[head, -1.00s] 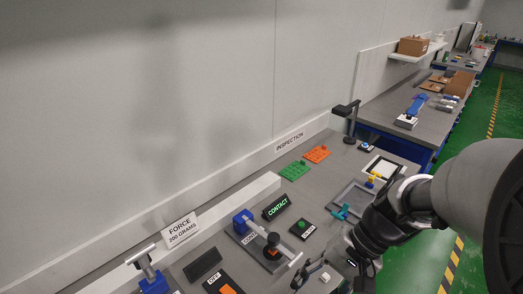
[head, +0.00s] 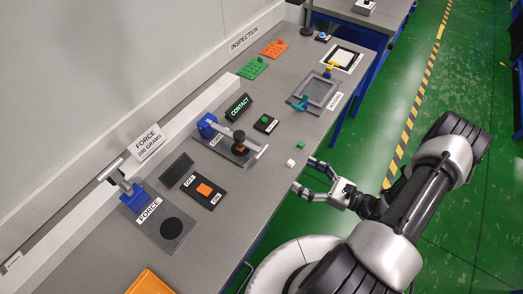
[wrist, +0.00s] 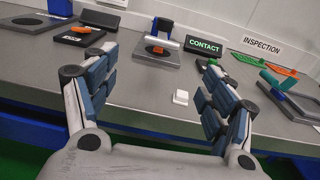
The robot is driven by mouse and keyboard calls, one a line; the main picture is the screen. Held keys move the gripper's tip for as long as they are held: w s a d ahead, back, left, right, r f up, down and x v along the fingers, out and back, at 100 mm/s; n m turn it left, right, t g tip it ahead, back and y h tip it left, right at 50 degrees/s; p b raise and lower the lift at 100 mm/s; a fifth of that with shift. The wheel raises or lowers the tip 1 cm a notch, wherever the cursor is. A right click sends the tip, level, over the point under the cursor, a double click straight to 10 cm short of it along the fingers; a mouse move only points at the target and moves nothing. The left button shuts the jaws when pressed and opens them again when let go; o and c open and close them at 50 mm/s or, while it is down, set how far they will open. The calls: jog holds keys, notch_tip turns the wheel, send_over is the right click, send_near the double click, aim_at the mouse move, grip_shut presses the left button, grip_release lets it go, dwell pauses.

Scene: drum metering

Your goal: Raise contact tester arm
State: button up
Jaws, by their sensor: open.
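The contact tester (head: 224,148) is a grey base with a blue post block, a black round knob and a pale bar with a crosspiece, low over the base. It also shows beyond my fingers in the wrist view (wrist: 150,59). The CONTACT sign (head: 238,107) stands behind it with green lettering, also seen in the wrist view (wrist: 205,47). My gripper (head: 305,176) is open and empty at the table's front edge, right of the tester and apart from it. In the wrist view its fingers (wrist: 155,62) are spread wide.
A small white cube (head: 290,163) lies between my gripper and the tester. The force tester (head: 150,213) and an orange switch (head: 204,190) stand to the left. A green-button box (head: 266,124) and a grey frame with a teal handle (head: 316,92) lie to the right.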

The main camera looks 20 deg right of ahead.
jog(key=b, duration=0.1)
send_near(261, 151)
jog(key=shift+m, duration=0.3)
jog(key=x, duration=1)
jog(key=shift+d+f, duration=0.1)
jog(key=shift+f, duration=0.25)
jog(key=shift+c, duration=0.4)
